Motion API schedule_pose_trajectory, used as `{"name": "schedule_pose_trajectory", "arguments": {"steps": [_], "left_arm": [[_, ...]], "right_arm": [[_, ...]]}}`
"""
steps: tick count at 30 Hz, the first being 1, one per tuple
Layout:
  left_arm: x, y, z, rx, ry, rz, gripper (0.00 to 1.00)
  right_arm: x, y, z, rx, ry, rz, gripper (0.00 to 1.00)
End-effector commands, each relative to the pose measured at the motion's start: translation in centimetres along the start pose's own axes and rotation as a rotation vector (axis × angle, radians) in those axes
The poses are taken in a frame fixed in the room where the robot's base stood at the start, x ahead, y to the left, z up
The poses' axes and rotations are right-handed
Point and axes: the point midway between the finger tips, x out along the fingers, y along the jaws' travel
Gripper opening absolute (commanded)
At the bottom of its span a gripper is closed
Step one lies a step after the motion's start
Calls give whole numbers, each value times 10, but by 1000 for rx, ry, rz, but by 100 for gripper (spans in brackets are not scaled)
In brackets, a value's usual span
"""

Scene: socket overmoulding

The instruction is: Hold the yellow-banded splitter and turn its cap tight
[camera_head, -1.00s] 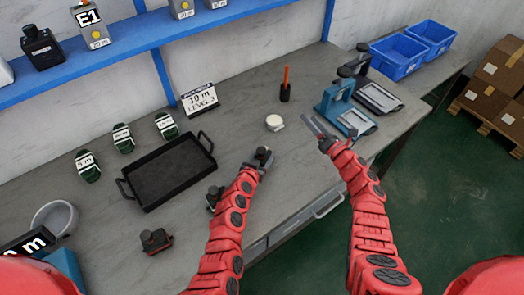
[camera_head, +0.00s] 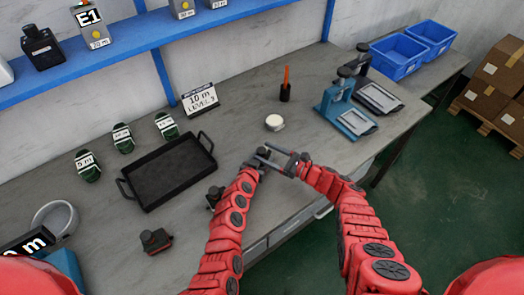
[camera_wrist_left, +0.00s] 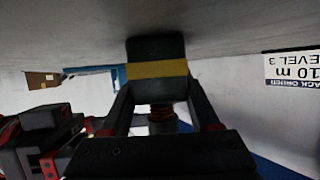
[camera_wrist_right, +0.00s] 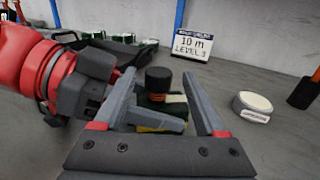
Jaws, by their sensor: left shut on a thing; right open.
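The yellow-banded splitter (camera_wrist_left: 157,70) is a dark block with a yellow band, clamped between the fingers of my left gripper (camera_wrist_left: 160,95). In the right wrist view its body is partly hidden behind a finger, and its black cap (camera_wrist_right: 158,78) is uppermost, above an orange-red ring. My right gripper (camera_wrist_right: 158,100) is open, with one finger on each side of the cap in the picture. I cannot tell whether either finger touches it. In the head view my right gripper (camera_head: 280,158) meets my left gripper (camera_head: 258,160) over the table's front part.
A black tray (camera_head: 123,188), several green labelled units (camera_head: 122,138) and a level sign (camera_head: 200,98) lie behind and left. A white round puck (camera_head: 274,122), an orange-handled tool (camera_head: 286,84) and a blue press (camera_head: 340,105) stand to the right. Another dark capped unit (camera_head: 155,240) is front left.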

Motion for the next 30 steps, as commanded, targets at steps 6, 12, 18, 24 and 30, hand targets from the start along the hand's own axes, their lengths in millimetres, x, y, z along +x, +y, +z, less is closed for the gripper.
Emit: {"name": "schedule_pose_trajectory", "arguments": {"steps": [6,12,18,24,30], "left_arm": [[0,0,0,0,0,0,4],[0,0,0,0,1,0,4],[0,0,0,0,0,0,4],[0,0,0,0,0,0,4],[0,0,0,0,1,0,4]], "right_arm": [[15,0,1,0,-1,0,73],[20,2,1,1,1,2,73],[21,2,1,-1,1,2,73],[21,2,1,0,2,2,57],[21,2,1,0,2,2,21]]}}
